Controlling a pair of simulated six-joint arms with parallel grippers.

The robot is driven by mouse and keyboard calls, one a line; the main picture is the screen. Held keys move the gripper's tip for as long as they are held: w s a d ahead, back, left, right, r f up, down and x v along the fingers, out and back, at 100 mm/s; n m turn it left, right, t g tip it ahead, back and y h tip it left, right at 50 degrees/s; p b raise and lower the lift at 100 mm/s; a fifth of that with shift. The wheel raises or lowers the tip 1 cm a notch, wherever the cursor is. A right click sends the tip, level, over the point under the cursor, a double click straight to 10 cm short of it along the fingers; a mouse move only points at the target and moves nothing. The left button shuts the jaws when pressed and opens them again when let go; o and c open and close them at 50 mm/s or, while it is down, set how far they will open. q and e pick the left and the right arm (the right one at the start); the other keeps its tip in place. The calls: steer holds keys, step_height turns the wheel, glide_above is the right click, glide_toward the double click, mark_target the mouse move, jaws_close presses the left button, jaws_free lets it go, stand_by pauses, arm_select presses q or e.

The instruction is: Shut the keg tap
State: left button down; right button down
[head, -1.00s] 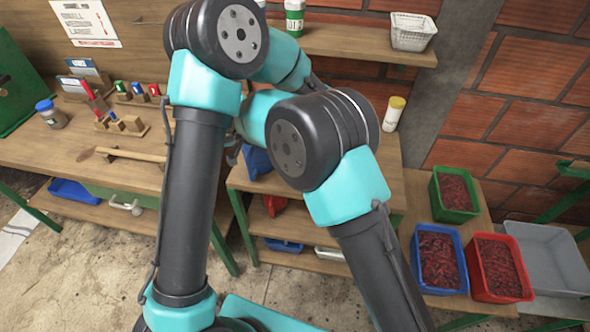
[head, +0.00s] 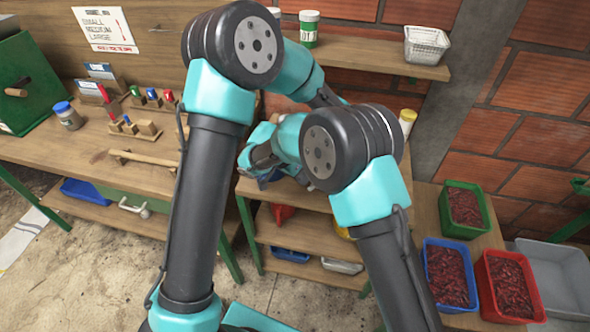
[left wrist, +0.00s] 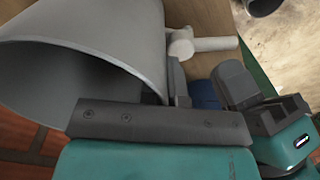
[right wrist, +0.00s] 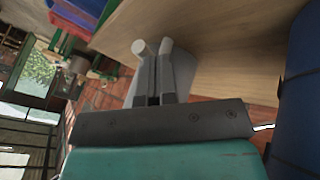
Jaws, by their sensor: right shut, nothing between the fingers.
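In the left wrist view a light-grey tap (left wrist: 182,46) with a round stub pointing right shows beside a large grey curved, open-looking vessel (left wrist: 75,65). In the right wrist view pale round-ended stubs (right wrist: 139,47), perhaps the same tap, show just beyond my right gripper (right wrist: 155,78). That gripper is shut and empty; I cannot tell whether it touches them. In the head view my right gripper (head: 262,155) is small over the middle bench. My left gripper (left wrist: 178,85) is beside the vessel; its jaw opening is unclear. My arms hide the tap in the head view.
The left bench (head: 60,160) holds a blue-lidded jar (head: 67,116) and small coloured blocks. Green, blue and red bins (head: 508,290) of red fruit stand at the right. A wall shelf (head: 370,57) carries a wire basket (head: 427,45). Another dark gripper part (left wrist: 235,85) is close by.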

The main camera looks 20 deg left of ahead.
mark_target(310, 187)
steer(key=shift+d+f, duration=0.3)
steer(key=shift+f, duration=0.15)
steer(key=shift+s+d+n+t, duration=0.1)
steer(key=shift+d+n+t, duration=0.15)
steer(key=shift+n, duration=0.25)
steer(key=d+n+t, duration=0.1)
steer(key=n, duration=0.1)
steer(key=s+d+n+t+y, duration=0.1)
steer(key=n, duration=0.1)
steer(key=shift+s+y, duration=0.1)
steer(key=shift+y, duration=0.2)
steer(key=d+n+y, duration=0.1)
steer(key=n, duration=0.1)
steer(key=d+n+t+y, duration=0.1)
steer(key=n, duration=0.1)
steer(key=shift+s+d+n+t, duration=0.2)
steer(key=shift+d+n+t, duration=0.05)
steer(key=shift+d+n, duration=0.05)
steer(key=shift+d+n+y, duration=0.4)
steer(key=shift+n, duration=0.1)
steer(key=shift+w+d, duration=0.35)
steer(key=shift+d, duration=0.6)
steer(key=shift+w, duration=0.15)
